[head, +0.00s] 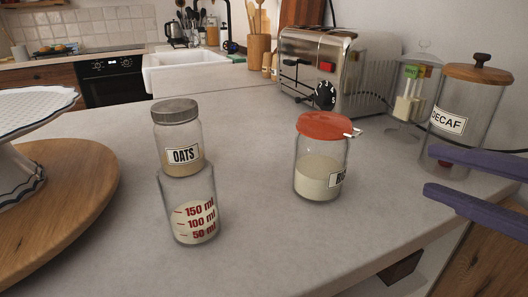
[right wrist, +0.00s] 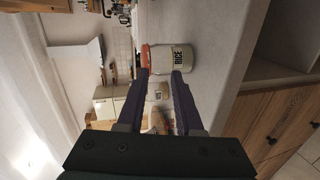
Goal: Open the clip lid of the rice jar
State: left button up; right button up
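The rice jar (head: 321,172) is clear glass, partly filled with pale grains, and stands upright on the counter. Its red-orange lid (head: 323,124) sits flat on the mouth, with a metal clip (head: 353,132) at its right side. In the right wrist view the jar (right wrist: 184,59) appears sideways, its RICE label facing the camera. My right gripper (head: 430,171) is open and empty, to the right of the jar and apart from it in the head view. Its purple fingers (right wrist: 161,74) point toward the jar in the right wrist view. My left gripper is not in view.
An OATS jar (head: 178,137) and a measuring glass (head: 189,217) stand left of the rice jar. The DECAF jar (head: 462,105) stands close behind my right fingers. A toaster (head: 318,65) is behind. A round wooden board (head: 90,205) is at left. The front-centre counter is clear.

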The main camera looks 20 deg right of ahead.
aim_at(358, 135)
jog(key=w, duration=0.2)
jog(key=w+a+n+b, duration=0.1)
jog(key=w, duration=0.2)
jog(key=w+n+t+y+b, duration=0.1)
jog(key=w, duration=0.2)
jog(key=shift+a+f, duration=0.1)
jog(key=shift+a, duration=0.1)
jog(key=shift+w+a+f, duration=0.1)
jog(key=shift+w+f, duration=0.1)
jog(key=shift+w, duration=0.65)
grip_shut()
dwell(0.7)
